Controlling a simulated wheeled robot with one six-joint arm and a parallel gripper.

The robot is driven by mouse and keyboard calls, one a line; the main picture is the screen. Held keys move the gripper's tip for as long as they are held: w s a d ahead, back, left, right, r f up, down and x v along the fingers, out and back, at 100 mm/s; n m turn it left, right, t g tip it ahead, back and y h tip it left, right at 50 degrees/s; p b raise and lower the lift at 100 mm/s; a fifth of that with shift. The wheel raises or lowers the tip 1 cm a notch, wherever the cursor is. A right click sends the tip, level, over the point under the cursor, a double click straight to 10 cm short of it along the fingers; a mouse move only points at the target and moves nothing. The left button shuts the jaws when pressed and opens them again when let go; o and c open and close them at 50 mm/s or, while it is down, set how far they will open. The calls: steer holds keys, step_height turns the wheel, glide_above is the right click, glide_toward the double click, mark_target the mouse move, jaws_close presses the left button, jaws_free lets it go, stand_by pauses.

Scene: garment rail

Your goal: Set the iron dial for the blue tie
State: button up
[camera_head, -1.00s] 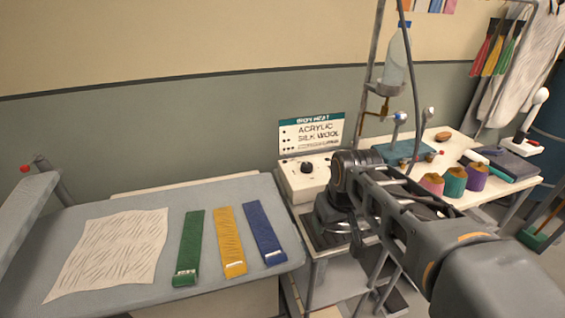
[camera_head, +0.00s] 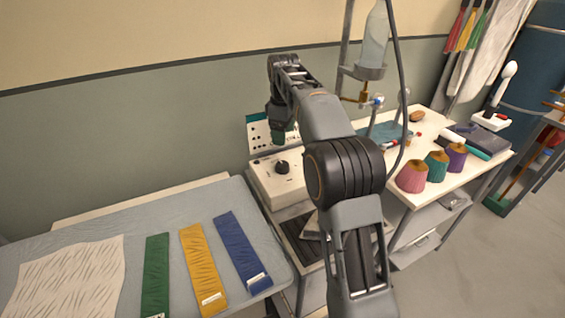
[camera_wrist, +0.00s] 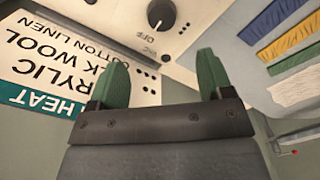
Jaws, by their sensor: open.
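The dial (camera_head: 282,167) is a dark round knob on the white control box (camera_head: 262,190). It also shows at the top edge of the wrist view (camera_wrist: 161,13), partly cut off, with the word OFF beside it. Its exact setting is hard to read. The blue tie (camera_head: 241,252) lies flat on the grey board, with a white label at its near end; it also shows in the wrist view (camera_wrist: 262,18). My gripper (camera_wrist: 163,78) is open and empty, its green fingers apart, above and behind the box near the sign. It is not touching the dial.
The heat sign (camera_wrist: 38,65) stands behind the box, partly hidden by my arm in the head view. Yellow (camera_head: 203,270) and green ties (camera_head: 156,275) lie left of the blue one. Thread cones (camera_head: 412,177) and a hanging bottle (camera_head: 374,38) are to the right.

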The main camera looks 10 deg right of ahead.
mark_target(282, 164)
step_height(282, 164, down, 12)
steer(key=shift+a+r+b, duration=0.15)
steer(key=shift+r+b, duration=0.05)
steer(key=shift+b, duration=0.45)
steer(key=shift+c, duration=0.3)
steer(key=c, duration=0.9)
steer(key=shift+o, duration=0.2)
